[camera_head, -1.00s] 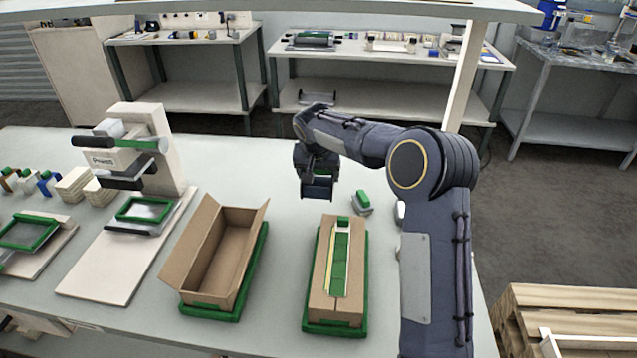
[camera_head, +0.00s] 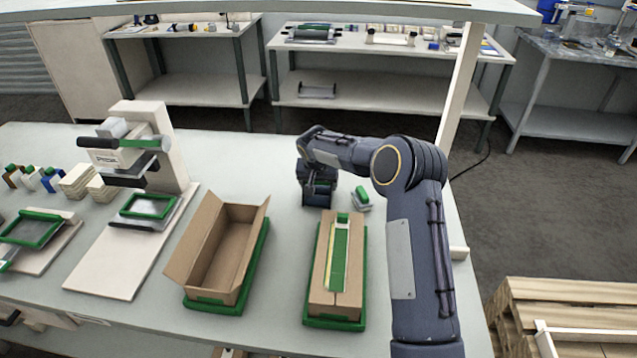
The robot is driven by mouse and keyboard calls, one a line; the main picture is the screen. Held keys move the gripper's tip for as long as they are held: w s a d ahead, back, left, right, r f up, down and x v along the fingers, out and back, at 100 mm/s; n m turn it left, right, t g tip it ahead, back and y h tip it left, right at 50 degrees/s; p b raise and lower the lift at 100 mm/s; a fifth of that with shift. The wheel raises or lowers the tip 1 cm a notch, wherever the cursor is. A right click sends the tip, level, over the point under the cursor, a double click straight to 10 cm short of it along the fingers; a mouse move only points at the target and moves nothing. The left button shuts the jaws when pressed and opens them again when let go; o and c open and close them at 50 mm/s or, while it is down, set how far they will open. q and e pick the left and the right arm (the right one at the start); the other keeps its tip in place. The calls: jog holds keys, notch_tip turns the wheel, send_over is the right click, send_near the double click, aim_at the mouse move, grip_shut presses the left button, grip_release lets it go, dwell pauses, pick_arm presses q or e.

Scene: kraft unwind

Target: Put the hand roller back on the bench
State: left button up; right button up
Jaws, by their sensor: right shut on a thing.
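My right gripper (camera_head: 319,196) hangs over the bench (camera_head: 285,190), pointing down, just behind the closed carton. It is shut on the hand roller, which is mostly hidden by the fingers; only a little green shows between them. I cannot tell whether the roller touches the bench top. The closed carton (camera_head: 322,270), with a green and pale strip along its top, lies on a green tray in front of the gripper. My left gripper is not in view.
A small green-handled tool (camera_head: 361,203) stands close to the right of the gripper. An open carton (camera_head: 210,262) sits on a green tray to the left. A press (camera_head: 150,150) stands farther left. The bench between press and gripper is clear.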

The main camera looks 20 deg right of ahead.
jog(key=shift+s+a+f+b, duration=0.1)
jog(key=shift+s+f+b, duration=0.05)
jog(key=shift+f+b, duration=0.5)
jog(key=o, duration=0.8)
jog(key=shift+s+f, duration=0.1)
jog(key=o, duration=0.5)
jog(key=shift+w+f, duration=0.1)
jog(key=shift+w, duration=0.1)
jog(key=shift+r, duration=0.25)
jog(key=shift+r+p, duration=0.6)
jog(key=shift+p, duration=0.2)
jog(key=shift+r, duration=0.4)
jog(key=b+v, duration=0.2)
jog(key=v, duration=0.9)
jog(key=s+r+n+y, duration=0.1)
jog(key=s+r, duration=0.5)
jog(key=s, duration=0.5)
jog(key=s+a+f+n+y, duration=0.1)
jog(key=s+a, duration=0.2)
jog(key=s, duration=0.7)
jog(key=s+a+f+n+t+y, duration=0.1)
jog(key=s+a+f+y, duration=0.1)
jog(key=s, duration=0.8)
jog(key=s+a+f+n+y, duration=0.1)
jog(key=s+a, duration=0.3)
jog(key=s, duration=0.5)
jog(key=shift+s+a+f+n+t+y, duration=0.2)
jog(key=shift+s+f+n+t+y, duration=0.1)
jog(key=shift+s+t+y, duration=0.15)
